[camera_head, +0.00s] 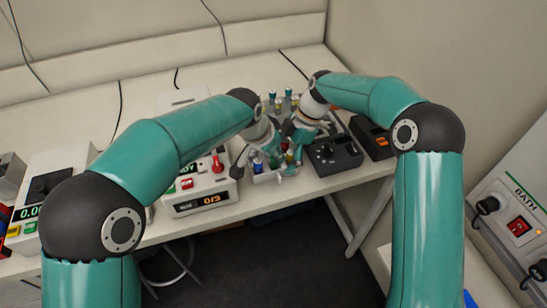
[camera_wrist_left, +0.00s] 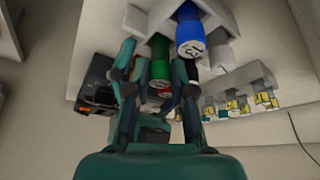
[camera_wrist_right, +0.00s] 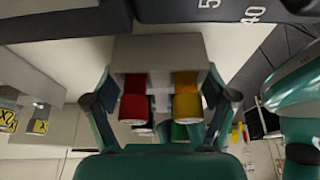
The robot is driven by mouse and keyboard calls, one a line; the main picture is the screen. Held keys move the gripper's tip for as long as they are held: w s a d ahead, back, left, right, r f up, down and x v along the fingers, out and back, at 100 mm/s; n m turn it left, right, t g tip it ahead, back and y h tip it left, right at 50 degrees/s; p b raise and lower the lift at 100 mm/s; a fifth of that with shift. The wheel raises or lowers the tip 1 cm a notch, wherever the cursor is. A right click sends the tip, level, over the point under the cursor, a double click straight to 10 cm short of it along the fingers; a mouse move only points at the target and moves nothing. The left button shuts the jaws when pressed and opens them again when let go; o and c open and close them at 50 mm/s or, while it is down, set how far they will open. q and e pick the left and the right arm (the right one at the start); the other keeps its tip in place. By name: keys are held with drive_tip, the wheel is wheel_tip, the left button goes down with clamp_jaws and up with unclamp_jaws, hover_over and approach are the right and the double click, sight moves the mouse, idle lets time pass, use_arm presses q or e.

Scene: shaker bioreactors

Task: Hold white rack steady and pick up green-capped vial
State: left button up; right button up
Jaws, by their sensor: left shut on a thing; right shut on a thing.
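The white rack (camera_wrist_right: 160,52) holds several capped vials, among them a red-capped one (camera_wrist_right: 133,100) and a yellow-capped one (camera_wrist_right: 186,100). My right gripper (camera_wrist_right: 160,98) is shut on the rack, one finger along each side. The green-capped vial (camera_wrist_left: 160,52) stands beside a blue-capped vial (camera_wrist_left: 190,38) in the left wrist view. My left gripper (camera_wrist_left: 158,88) is shut on the green-capped vial, with its fingers on both sides of it. In the head view my grippers and wrists hide much of the rack (camera_head: 264,178). Whether the vial's base is clear of the rack cannot be told.
A white device with a red display (camera_head: 205,195) stands left of the rack. A black device with a knob (camera_head: 335,155) stands close on the right, with another dark device (camera_head: 375,138) beyond it. Several more vials (camera_head: 280,98) stand behind my grippers. The bench's front edge is near.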

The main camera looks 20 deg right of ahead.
use_arm(q)
wheel_tip(320, 180, up, 9)
drive_tip(key=shift+f, duration=0.1)
idle(0.3)
use_arm(e)
drive_tip(key=o, duration=1.1)
drive_tip(key=shift+c, duration=0.2)
drive_tip(key=shift+r, duration=0.15)
use_arm(q)
drive_tip(key=shift+s, duration=0.1)
use_arm(e)
drive_tip(key=v, duration=1.1)
drive_tip(key=shift+d+r, duration=0.2)
drive_tip(key=shift+r, duration=0.05)
